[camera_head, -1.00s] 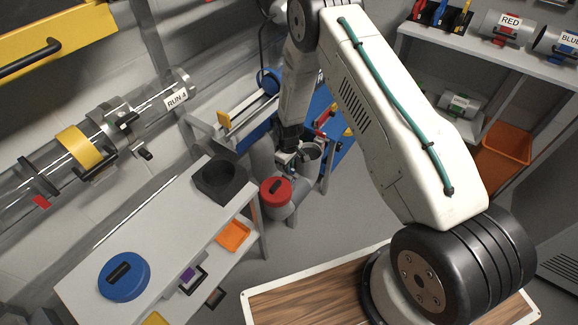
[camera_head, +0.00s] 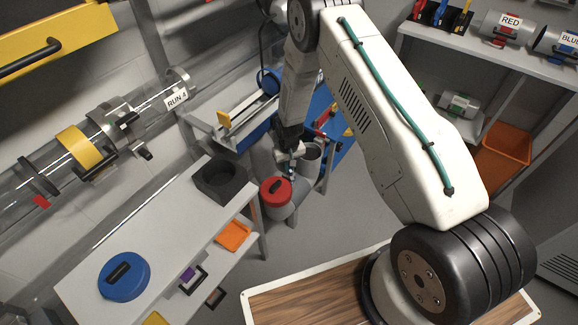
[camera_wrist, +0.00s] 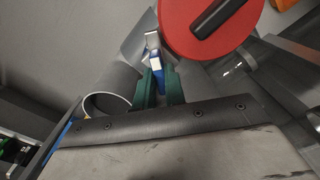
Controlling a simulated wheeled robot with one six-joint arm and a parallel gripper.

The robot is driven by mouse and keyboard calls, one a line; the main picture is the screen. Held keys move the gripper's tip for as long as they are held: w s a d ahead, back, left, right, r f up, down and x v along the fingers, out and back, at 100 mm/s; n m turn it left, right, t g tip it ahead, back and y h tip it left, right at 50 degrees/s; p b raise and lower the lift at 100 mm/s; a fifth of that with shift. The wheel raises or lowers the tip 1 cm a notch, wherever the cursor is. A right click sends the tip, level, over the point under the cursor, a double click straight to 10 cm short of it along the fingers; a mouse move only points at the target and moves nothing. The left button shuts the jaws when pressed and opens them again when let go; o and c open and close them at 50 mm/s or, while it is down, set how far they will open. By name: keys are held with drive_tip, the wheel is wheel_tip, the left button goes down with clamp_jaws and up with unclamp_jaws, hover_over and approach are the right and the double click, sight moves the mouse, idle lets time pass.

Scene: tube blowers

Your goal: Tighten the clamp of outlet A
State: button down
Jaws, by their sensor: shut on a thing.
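My gripper (camera_wrist: 159,84) has green fingers in the wrist view, shut on a small blue piece with a silver metal end (camera_wrist: 154,60). I cannot tell whether this piece is a clamp part or a loose tool. The gripper also shows small in the head view (camera_head: 289,160), above and beside a red lid with a black handle (camera_head: 276,192). The red lid (camera_wrist: 190,25) lies just beyond the held piece. A grey open pipe end (camera_wrist: 108,104) is left of the fingers, and another grey tube stands behind them. No outlet label or clamp band is readable here.
A white bench (camera_head: 165,225) at left carries a blue lid (camera_head: 124,276) and a black holder (camera_head: 219,181). A clear tube marked RUN 4 (camera_head: 176,97) runs along the wall. Shelves with labelled parts and an orange bin (camera_head: 503,146) stand at right. Floor between is clear.

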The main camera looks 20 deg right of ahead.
drive_tip(key=m, duration=0.5)
drive_tip(key=shift+m, duration=0.3)
drive_tip(key=m, duration=0.5)
drive_tip(key=shift+m, duration=0.4)
drive_tip(key=c, duration=1.5)
unclamp_jaws()
drive_tip(key=shift+o, duration=0.2)
wheel_tip(320, 180, up, 8)
drive_tip(key=shift+f, duration=0.1)
